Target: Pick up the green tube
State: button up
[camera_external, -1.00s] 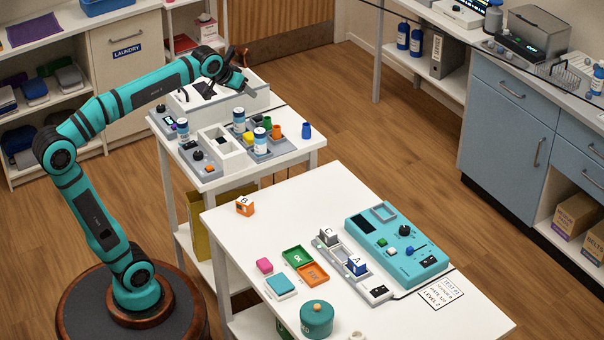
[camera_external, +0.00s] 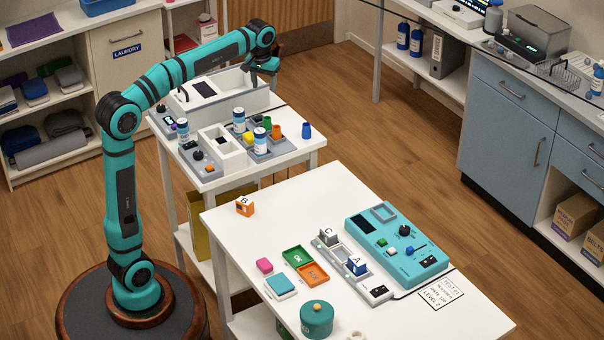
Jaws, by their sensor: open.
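The green tube (camera_external: 267,121) stands in the grey rack on the smaller white table at the back. It is small in this view and partly hidden by the orange tube in front of it. My gripper (camera_external: 269,84) is open, above the back right of that table, pointing down. It is higher than the tube and apart from it, and nothing shows between its fingers.
Close to the green tube are an orange tube (camera_external: 276,131), a yellow piece (camera_external: 248,138) and white-and-blue bottles (camera_external: 260,140). A blue tube (camera_external: 306,129) stands apart at the right. A white bin (camera_external: 250,97) lies behind.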

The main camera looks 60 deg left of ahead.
aim_at(267, 118)
jog(key=f, duration=0.5)
jog(key=w+f, duration=0.1)
jog(key=f, duration=0.4)
jog(key=a+f, duration=0.1)
jog(key=f, duration=0.5)
jog(key=shift+w, duration=0.2)
jog(key=c, duration=1)
